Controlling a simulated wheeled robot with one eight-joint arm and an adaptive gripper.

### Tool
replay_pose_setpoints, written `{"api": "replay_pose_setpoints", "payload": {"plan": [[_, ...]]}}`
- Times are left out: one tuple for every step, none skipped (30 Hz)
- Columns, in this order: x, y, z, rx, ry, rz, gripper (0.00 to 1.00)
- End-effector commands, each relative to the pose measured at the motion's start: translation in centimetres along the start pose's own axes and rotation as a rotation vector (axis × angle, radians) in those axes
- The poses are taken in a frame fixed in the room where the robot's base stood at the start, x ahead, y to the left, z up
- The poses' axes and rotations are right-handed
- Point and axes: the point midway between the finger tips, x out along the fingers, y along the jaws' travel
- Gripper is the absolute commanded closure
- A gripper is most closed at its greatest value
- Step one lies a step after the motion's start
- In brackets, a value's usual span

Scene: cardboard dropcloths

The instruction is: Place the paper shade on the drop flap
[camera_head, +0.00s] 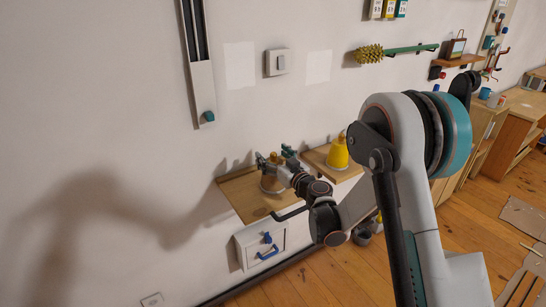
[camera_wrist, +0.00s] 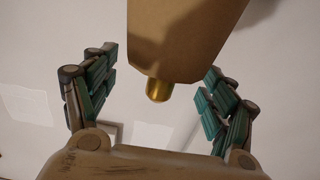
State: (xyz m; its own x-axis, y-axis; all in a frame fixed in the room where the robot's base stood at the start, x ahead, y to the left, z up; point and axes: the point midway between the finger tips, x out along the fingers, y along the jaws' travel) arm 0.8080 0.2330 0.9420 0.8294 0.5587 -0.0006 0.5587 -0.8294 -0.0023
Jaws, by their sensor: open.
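The paper shade (camera_wrist: 185,30) is a tan cone with a brass cap. In the wrist view it lies between the spread fingers of my gripper (camera_wrist: 158,95), with a visible gap on each side. In the head view the shade (camera_head: 271,184) is partly hidden by my gripper (camera_head: 278,165) and seems to stand on the left wooden board. That board looks like the drop flap (camera_head: 242,202), fixed to the wall. My gripper is open just above the board, its fingers around the shade's upper part without visible contact.
A yellow shade (camera_head: 338,154) stands on a second wooden shelf (camera_head: 318,155) to the right. A white wall box with a blue handle (camera_head: 266,254) is below the flap. A green rod with a spiky yellow head (camera_head: 370,54) is on the wall above. Wooden cabinets (camera_head: 490,125) stand far right.

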Motion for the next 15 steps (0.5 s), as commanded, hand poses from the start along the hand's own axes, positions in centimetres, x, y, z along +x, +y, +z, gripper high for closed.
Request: {"api": "replay_pose_setpoints", "payload": {"plan": [[0.0,0.0,0.0,0.0,0.0,0.0,0.23],[0.0,0.0,0.0,0.0,0.0,0.0,0.23],[0.0,0.0,-0.1,0.0,0.0,0.0,0.23],[0.0,0.0,-0.1,0.0,0.0,0.0,0.23],[0.0,0.0,-0.2,0.0,0.0,0.0,0.23],[-0.4,0.0,-0.2,0.0,0.0,0.001,0.23],[-0.7,0.1,-0.2,0.0,0.0,0.001,0.23],[-1.0,0.1,-0.3,0.0,0.0,0.002,0.23],[-1.6,0.1,-0.3,0.0,0.0,0.002,0.23],[-2.1,0.1,-0.4,0.0,0.0,0.002,0.23],[-2.7,0.1,-0.4,0.0,0.0,0.002,0.23],[-3.5,0.1,-0.4,0.0,0.0,0.002,0.23],[-4.2,0.1,-0.5,0.0,0.0,0.002,0.23],[-4.9,0.1,-0.5,0.0,0.0,0.002,0.23],[-5.8,0.1,-0.5,0.0,0.0,0.003,0.23]]}}
